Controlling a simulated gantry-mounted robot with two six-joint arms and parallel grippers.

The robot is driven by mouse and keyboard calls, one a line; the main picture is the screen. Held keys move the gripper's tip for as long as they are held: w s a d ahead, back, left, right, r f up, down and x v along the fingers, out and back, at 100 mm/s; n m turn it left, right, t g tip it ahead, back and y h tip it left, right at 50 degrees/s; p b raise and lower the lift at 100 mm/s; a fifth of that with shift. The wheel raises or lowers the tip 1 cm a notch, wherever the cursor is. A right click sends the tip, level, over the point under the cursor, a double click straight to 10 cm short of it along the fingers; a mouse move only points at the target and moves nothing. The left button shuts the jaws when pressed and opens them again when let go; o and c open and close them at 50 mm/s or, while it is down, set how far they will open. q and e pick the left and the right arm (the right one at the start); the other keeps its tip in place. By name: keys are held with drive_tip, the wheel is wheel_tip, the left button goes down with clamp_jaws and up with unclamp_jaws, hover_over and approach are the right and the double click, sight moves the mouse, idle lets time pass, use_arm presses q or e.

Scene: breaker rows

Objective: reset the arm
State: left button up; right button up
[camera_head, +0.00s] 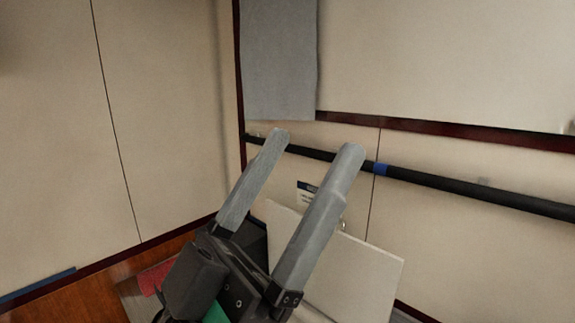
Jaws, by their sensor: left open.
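My left gripper (312,142) is in the middle of the head view, raised in front of the wall. Its two long grey fingers point up and to the right. They are apart, with nothing between them. My right gripper is not in this view. No breakers can be made out here.
Behind the fingers is a pale box or open panel door (362,275), partly hidden by the gripper. A dark rail (470,197) with a blue band runs along the beige wall. A grey cloth or sheet (279,60) hangs above. A wooden floor (75,300) shows at lower left.

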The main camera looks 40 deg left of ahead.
use_arm(q)
drive_tip(key=shift+w+a+r+n+y, duration=0.1)
drive_tip(key=shift+a+n+y, duration=0.35)
drive_tip(key=shift+y, duration=0.75)
drive_tip(key=shift+a+r+h, duration=0.1)
drive_tip(key=shift+a+h, duration=0.05)
drive_tip(key=shift+h, duration=0.15)
drive_tip(key=shift+r+p, duration=0.9)
drive_tip(key=shift+p, duration=0.1)
